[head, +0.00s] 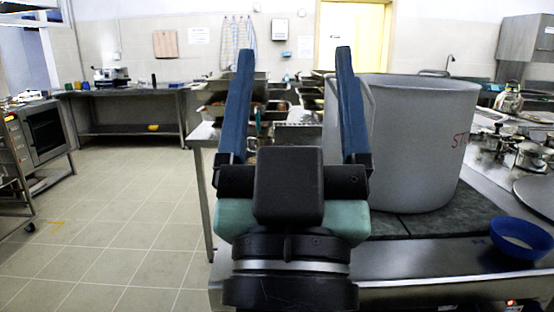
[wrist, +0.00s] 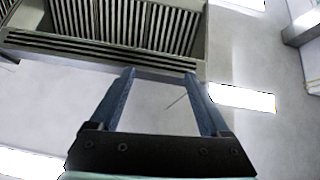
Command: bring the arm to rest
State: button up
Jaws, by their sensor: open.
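My gripper (head: 292,105) is in the middle of the head view, its two blue fingers pointing up and spread wide apart. Nothing is between the fingers. In the wrist view my gripper (wrist: 164,82) is also open and empty, with the ceiling behind it. The right finger overlaps the left edge of a large grey stockpot (head: 415,140) in the head view. The pot stands upright on a dark mat on the steel counter. I cannot tell whether the finger touches the pot.
A blue bowl (head: 521,238) with pale contents sits at the counter's front right. Pans and lids (head: 532,156) lie farther right. An oven (head: 42,132) stands at the far left. The tiled floor (head: 115,215) is clear. A vent hood (wrist: 120,35) hangs overhead in the wrist view.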

jog(key=s+r+p, duration=0.1)
jog(key=r+p, duration=0.9)
jog(key=r, duration=0.3)
jog(key=s+a+r+t+y+p, duration=0.1)
jog(key=s+r+p, duration=0.1)
jog(key=r+p, duration=0.9)
notch_tip(320, 180, up, 2)
jog(key=shift+s+a+r, duration=0.1)
jog(key=shift+s+a, duration=0.1)
jog(key=shift+s, duration=0.05)
